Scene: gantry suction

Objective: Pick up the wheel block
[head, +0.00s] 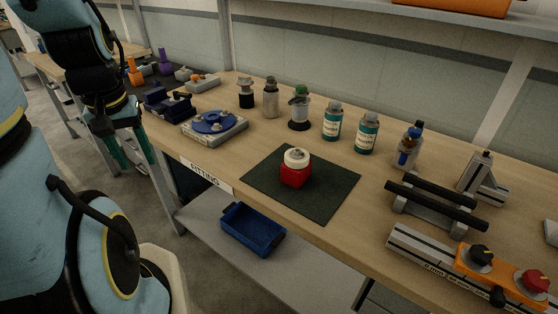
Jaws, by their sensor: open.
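A small red block (294,176) with a round white top (297,157) stands upright on a dark green mat (325,205) on the wooden bench. It looks like the wheel block, but I cannot be sure of that. My gripper (130,158) hangs at the left, in front of the bench's left end, with its two green fingers apart and nothing between them. It is well to the left of the red block and not touching it.
A blue turntable fixture (214,122) sits left of the mat. Several bottles, among them a teal one (333,121), line the back. A black-barred stand (435,203) and a rail with knobs (470,262) are at right. A blue bin (252,228) is on the lower shelf.

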